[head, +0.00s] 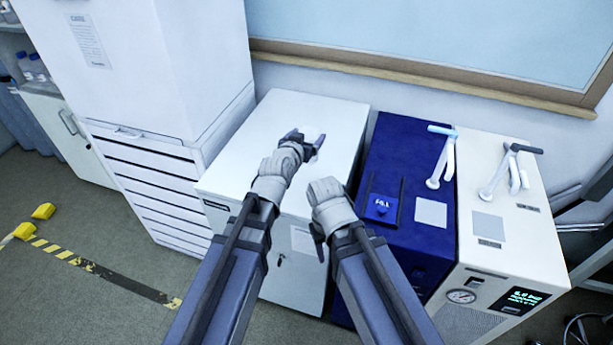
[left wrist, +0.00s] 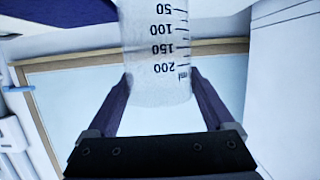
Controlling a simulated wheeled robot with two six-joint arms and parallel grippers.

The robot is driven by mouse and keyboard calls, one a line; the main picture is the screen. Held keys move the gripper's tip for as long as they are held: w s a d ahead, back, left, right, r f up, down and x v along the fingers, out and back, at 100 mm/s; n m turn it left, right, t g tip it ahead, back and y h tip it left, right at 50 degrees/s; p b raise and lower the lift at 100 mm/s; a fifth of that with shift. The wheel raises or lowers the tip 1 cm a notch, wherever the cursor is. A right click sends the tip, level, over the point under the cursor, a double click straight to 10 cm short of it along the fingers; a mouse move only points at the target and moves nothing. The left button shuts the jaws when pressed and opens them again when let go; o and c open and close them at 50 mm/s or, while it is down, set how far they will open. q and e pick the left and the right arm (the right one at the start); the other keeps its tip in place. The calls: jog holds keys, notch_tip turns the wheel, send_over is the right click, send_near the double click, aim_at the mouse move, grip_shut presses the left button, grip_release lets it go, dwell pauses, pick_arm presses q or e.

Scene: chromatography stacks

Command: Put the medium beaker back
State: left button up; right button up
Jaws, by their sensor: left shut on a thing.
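The medium beaker (left wrist: 158,45) is clear glass with printed volume marks, which read upside down in the left wrist view. It stands between the two dark fingers of my left gripper (left wrist: 160,95), which is shut on it near the 200 ml mark. In the head view my left gripper (head: 316,144) is over the top of the white cabinet (head: 330,115). The beaker is hard to make out there, and I cannot tell whether it touches the cabinet. My right gripper (head: 319,240) hangs in front of the cabinet; its fingers do not show clearly.
A tall white cabinet with drawers (head: 150,175) stands left of the low cabinet. A blue instrument (head: 415,190) and a cream instrument (head: 510,225) with upright white fittings stand to the right. A framed board (head: 440,40) is on the wall behind. The cabinet top around my left gripper looks clear.

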pick_arm(q)
jog(key=shift+f+b, duration=3)
jog(key=shift+f, duration=0.1)
jog(key=shift+f, duration=0.1)
notch_tip(320, 180, down, 4)
jog(key=b, duration=0.3)
jog(key=shift+r+b, duration=0.25)
jog(key=shift+b, duration=0.1)
jog(key=shift+f, duration=0.15)
jog(key=o, duration=1.6)
jog(key=shift+c, duration=0.2)
